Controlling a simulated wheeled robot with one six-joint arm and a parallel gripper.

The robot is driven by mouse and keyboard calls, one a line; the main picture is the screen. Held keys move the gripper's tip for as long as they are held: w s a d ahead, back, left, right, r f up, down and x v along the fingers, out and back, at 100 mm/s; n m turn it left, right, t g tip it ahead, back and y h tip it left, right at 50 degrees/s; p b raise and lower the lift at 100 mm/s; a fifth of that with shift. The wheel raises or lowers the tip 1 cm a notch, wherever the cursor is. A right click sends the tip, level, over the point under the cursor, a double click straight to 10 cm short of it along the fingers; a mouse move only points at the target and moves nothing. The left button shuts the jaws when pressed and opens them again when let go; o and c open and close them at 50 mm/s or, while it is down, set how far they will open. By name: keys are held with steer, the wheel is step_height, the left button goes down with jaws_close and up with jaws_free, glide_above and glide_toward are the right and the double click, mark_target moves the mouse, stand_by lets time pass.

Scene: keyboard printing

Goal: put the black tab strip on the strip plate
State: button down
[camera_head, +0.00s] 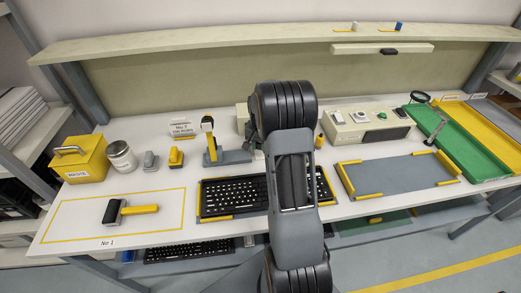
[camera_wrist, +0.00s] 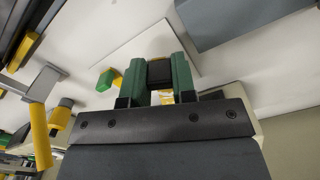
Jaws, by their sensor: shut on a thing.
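In the wrist view, my gripper (camera_wrist: 158,72) has two green fingers closed on a black block (camera_wrist: 159,73). It looks like the black tab strip, seen end-on, with a bit of yellow showing below it. A thin pale plate (camera_wrist: 128,38) lies beyond the fingertips; I cannot tell whether it is the strip plate or whether the strip touches it. In the head view, my arm covers the middle of the bench and hides my gripper and the strip. No strip plate can be made out for certain there.
A black keyboard (camera_head: 236,193) lies partly behind my arm. A grey plate with yellow corners (camera_head: 398,174) is to its right. A hammer-like tool (camera_head: 128,210) lies at left. A yellow box (camera_head: 80,160), a jar (camera_head: 121,156) and a grey stand (camera_head: 227,157) line the back.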

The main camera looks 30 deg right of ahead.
steer(key=shift+w+d+f, duration=0.1)
steer(key=shift+d+f, duration=0.05)
steer(key=shift+f, duration=1.65)
steer(key=shift+f, duration=0.1)
steer(key=c, duration=1.2)
jaws_free()
